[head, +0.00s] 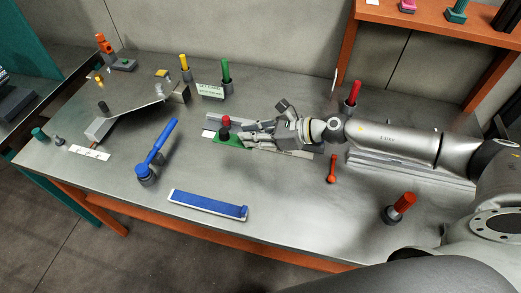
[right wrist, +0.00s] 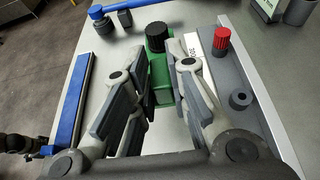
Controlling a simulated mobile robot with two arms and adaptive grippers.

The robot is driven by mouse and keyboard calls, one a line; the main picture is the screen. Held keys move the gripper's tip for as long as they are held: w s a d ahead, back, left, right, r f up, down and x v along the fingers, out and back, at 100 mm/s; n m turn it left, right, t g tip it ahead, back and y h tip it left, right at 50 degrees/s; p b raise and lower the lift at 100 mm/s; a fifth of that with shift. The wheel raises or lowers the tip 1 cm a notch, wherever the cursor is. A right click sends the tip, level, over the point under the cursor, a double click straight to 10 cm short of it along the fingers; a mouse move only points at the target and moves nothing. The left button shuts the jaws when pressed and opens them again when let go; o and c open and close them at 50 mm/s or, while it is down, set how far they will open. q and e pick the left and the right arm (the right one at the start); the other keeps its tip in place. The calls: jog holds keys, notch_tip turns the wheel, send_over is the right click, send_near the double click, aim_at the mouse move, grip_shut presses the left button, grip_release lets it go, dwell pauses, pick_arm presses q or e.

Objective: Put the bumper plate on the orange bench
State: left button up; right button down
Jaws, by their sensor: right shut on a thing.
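My right gripper (head: 262,138) reaches in from the right, low over the steel-topped bench with orange legs (head: 290,212). Its fingers (right wrist: 155,108) are shut on a green piece (head: 232,141) with a black knob, which I take to be the bumper plate. In the right wrist view the green piece (right wrist: 160,75) shows between and beyond the fingers, its near part hidden by them. I cannot tell whether it touches the bench top. My left gripper is not in view.
A grey rail with a red knob (right wrist: 222,40) lies beside the right gripper. A blue-topped bar (head: 208,204) and a blue-handled part (head: 158,148) lie in front. An orange shelf (head: 440,25) stands at the back right. A teal bench (head: 28,55) stands at the left.

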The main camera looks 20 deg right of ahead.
jog(key=d+f, duration=0.1)
jog(key=w+d+f, duration=0.1)
jog(key=f, duration=0.1)
jog(key=shift+w+d+f+b, duration=0.1)
jog(key=shift+d+b, duration=0.1)
jog(key=shift+b, duration=0.1)
jog(key=f, duration=0.3)
jog(key=shift+w+d+f, duration=0.1)
jog(key=shift+d+f, duration=0.1)
jog(key=shift+d, duration=0.05)
jog(key=shift+f, duration=0.2)
jog(key=c, duration=1.4)
grip_release()
